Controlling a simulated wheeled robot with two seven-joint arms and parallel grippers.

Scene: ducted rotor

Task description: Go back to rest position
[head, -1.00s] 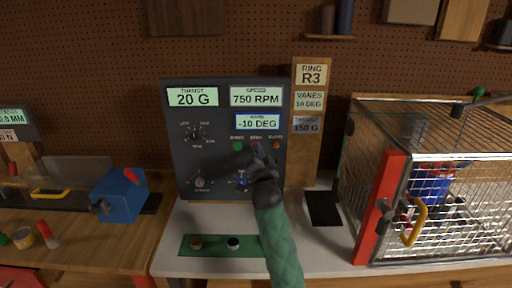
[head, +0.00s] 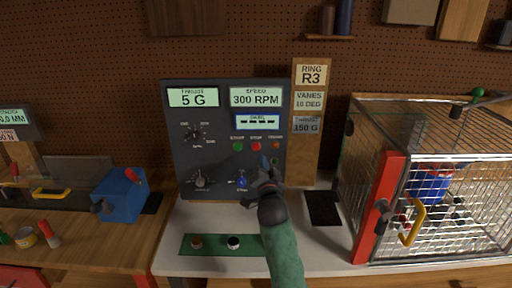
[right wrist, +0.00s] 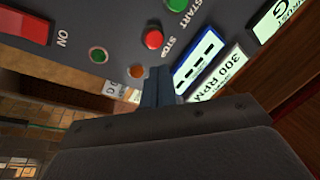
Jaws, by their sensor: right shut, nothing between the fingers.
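My right gripper (head: 264,170) is in front of the lower right part of the dark control panel (head: 212,160). It is shut and empty, and it also shows in the right wrist view (right wrist: 158,80). The panel displays read 5 G (head: 193,97) and 300 RPM (head: 256,97), and the blue-framed one shows dashes (head: 258,121). A green button (head: 238,146), a red button (head: 256,147) and an orange lamp (head: 276,145) sit below the displays. In the head view the fingers are apart from the red button. My left gripper is not in view.
A wire cage (head: 460,180) with a red post (head: 378,210) and yellow handle (head: 413,222) stands at right. A wooden label board (head: 309,160) stands beside the panel. A green mat (head: 215,245) lies on the white bench. A blue block (head: 122,196) sits at left.

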